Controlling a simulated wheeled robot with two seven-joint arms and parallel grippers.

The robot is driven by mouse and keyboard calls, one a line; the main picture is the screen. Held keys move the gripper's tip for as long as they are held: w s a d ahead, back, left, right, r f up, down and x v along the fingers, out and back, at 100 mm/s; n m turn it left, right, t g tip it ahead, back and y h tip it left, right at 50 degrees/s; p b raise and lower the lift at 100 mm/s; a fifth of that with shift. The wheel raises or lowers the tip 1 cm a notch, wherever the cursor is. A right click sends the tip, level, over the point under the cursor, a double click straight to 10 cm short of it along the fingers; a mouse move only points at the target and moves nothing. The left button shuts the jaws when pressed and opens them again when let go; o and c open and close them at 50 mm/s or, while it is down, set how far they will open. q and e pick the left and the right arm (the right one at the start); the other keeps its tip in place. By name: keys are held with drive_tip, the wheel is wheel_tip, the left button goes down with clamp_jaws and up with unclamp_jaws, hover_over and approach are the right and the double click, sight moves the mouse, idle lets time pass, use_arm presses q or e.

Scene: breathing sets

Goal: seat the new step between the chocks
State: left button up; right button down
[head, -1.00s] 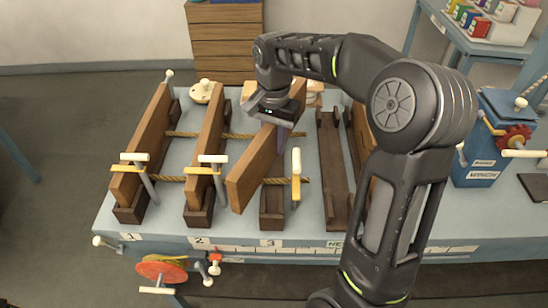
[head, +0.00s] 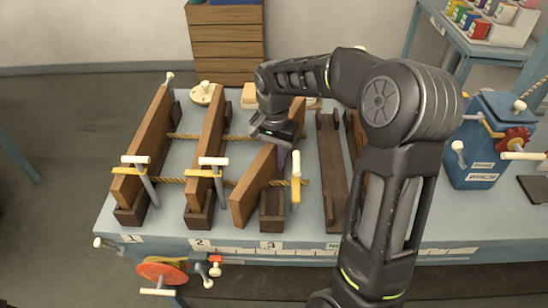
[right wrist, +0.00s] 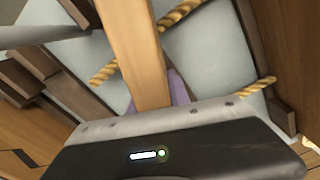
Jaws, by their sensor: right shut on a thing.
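My right gripper (head: 281,150) is shut on a brown wooden step (head: 254,187) in the middle of the bench. In the right wrist view the same step (right wrist: 139,55) runs away from between the purple finger pads (right wrist: 175,88). The step stands on edge and is skewed to the dark chocks of place 3 (head: 272,214). Its near end sticks out to the left of them; I cannot tell whether its lower edge touches them. A yellow clamp bar with a white handle (head: 296,163) stands by place 3. My left gripper is not in view.
Steps stand in place 1 (head: 142,148) and place 2 (head: 207,143), with yellow clamp bars at their near ends. Ropes cross between places. An empty dark cradle (head: 332,180) lies to the right. A blue winch box (head: 474,165) stands at the far right.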

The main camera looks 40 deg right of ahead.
drive_tip(key=c, duration=1.2)
unclamp_jaws()
drive_tip(key=shift+f, duration=0.1)
drive_tip(key=shift+c, duration=0.2)
drive_tip(key=shift+r, duration=0.5)
wheel_tip(320, 180, up, 11)
drive_tip(key=shift+r+b, duration=0.15)
drive_tip(key=shift+b, duration=0.3)
drive_tip(key=shift+w, duration=0.1)
